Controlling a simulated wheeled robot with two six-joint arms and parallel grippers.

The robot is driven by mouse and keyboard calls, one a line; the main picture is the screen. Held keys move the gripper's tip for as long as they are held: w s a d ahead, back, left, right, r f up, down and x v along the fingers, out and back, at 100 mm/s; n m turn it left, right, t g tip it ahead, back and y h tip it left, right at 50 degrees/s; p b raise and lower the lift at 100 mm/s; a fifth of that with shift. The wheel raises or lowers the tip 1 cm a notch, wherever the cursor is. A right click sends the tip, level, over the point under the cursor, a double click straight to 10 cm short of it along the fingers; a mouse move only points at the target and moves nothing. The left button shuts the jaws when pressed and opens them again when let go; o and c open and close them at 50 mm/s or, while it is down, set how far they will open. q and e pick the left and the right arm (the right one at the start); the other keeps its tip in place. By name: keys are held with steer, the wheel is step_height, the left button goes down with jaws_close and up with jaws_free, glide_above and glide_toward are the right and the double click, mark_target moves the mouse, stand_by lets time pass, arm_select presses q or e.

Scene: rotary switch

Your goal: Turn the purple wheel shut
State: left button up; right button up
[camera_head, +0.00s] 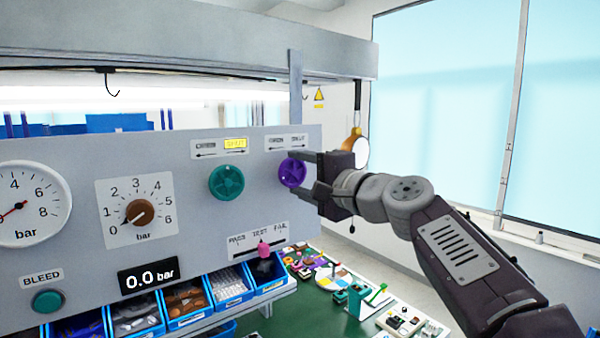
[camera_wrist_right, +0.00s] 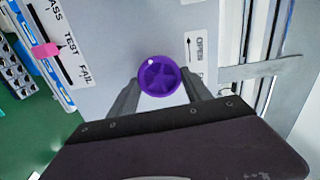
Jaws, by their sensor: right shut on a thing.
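The purple wheel (camera_head: 292,173) is mounted on the grey panel (camera_head: 80,240), right of a green wheel. A label with OPEN and SHUT and an arrow (camera_head: 287,142) is above it; neither word is lit. My right gripper (camera_head: 301,172) reaches in from the right, with its fingers around the purple wheel, shut on it. In the right wrist view the purple wheel (camera_wrist_right: 159,76) sits between the tips of the two fingers (camera_wrist_right: 160,92). My left gripper is not in view.
The green wheel (camera_head: 226,182) is close left, under a label with SHUT lit yellow (camera_head: 235,143). A pink slider (camera_head: 264,249) is below. A dial knob (camera_head: 139,212), gauge (camera_head: 25,205) and display reading 0.0 bar (camera_head: 148,275) are farther left. Blue bins (camera_head: 230,287) stand under the panel.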

steer(key=m, duration=0.4)
steer(key=shift+m+p, duration=0.3)
steer(key=shift+p, duration=0.1)
steer(key=m+p, duration=0.1)
steer(key=m, duration=0.4)
steer(key=shift+f+m, duration=0.15)
steer(key=shift+m, duration=0.15)
steer(key=m+p, duration=0.2)
steer(key=m, duration=0.3)
steer(key=shift+a, duration=0.15)
steer(key=shift+s+f+m+p, duration=0.15)
steer(key=shift+m+p, duration=0.8)
steer(key=shift+m, duration=1.85)
steer(key=o, duration=1.4)
steer(key=shift+c, duration=0.2)
